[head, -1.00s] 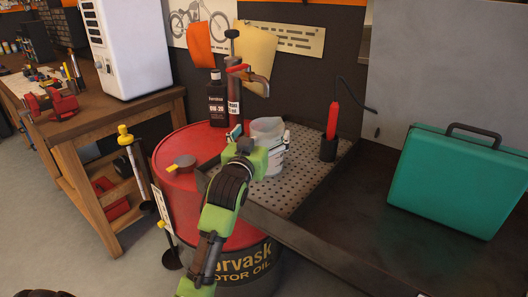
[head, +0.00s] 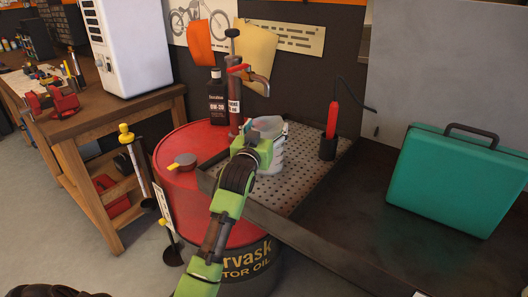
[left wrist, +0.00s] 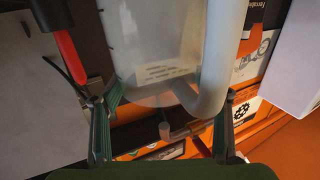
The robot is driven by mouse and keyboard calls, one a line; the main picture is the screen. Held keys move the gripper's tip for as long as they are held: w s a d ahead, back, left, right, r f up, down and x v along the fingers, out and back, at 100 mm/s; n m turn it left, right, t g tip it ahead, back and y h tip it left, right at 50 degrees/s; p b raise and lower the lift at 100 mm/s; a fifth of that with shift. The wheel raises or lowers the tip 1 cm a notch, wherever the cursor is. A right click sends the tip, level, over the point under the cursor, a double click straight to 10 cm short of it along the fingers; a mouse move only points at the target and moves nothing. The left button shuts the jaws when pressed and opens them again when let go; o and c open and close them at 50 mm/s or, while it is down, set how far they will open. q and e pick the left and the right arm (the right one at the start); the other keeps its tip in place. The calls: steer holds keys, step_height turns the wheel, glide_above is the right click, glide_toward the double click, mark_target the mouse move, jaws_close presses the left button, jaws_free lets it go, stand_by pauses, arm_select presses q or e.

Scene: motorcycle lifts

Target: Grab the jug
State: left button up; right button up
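The jug (head: 271,163) is a pale translucent container standing on the perforated metal plate. My left gripper (head: 264,145) is right against its near side in the head view, and its fingers are mostly hidden there. In the left wrist view, the jug (left wrist: 150,50) fills the space ahead, with its thick curved handle (left wrist: 215,75) on the right. The two green-padded fingers of the left gripper (left wrist: 168,108) are spread wide, one on each side of the jug's lower part in the picture. I cannot tell whether the pads touch it. My right gripper is not in view.
A red oil drum (head: 180,207) stands left of the dark tray bench (head: 310,247). A tap column (head: 235,105) and a dark oil bottle (head: 217,100) are behind the gripper.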

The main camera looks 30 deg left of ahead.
arm_select(q)
steer(key=shift+c, duration=1)
steer(key=shift+r, duration=0.2)
